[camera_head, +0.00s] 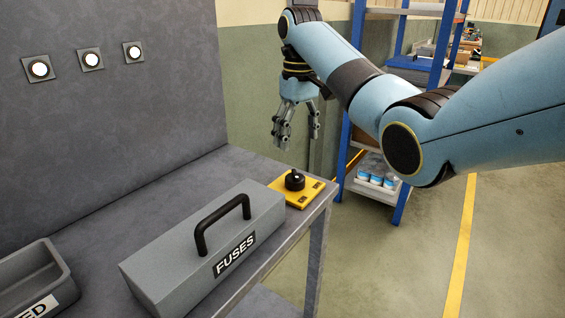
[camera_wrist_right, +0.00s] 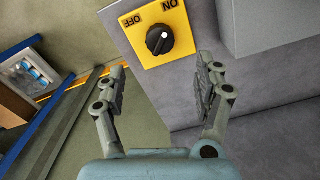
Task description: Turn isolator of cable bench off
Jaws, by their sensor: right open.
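The isolator is a black rotary knob (camera_head: 295,180) on a yellow plate (camera_head: 312,197) at the right corner of the cable bench (camera_head: 185,180). In the right wrist view the knob (camera_wrist_right: 160,40) sits on the yellow plate (camera_wrist_right: 181,22), with ON and OFF printed at the upper edge. The knob's white mark points roughly toward ON. My right gripper (camera_head: 297,138) is open and empty, pointing down above the isolator and apart from it. In the wrist view its fingertips (camera_wrist_right: 161,70) are spread, with the knob beyond them. My left gripper is not in view.
A grey box labelled FUSES (camera_head: 170,261), with a black handle, stands on the bench beside the isolator. A grey tray (camera_head: 62,277) is at the left. Three lit round lamps (camera_head: 90,59) are on the back panel. A blue shelf rack (camera_head: 437,45) stands behind my right arm.

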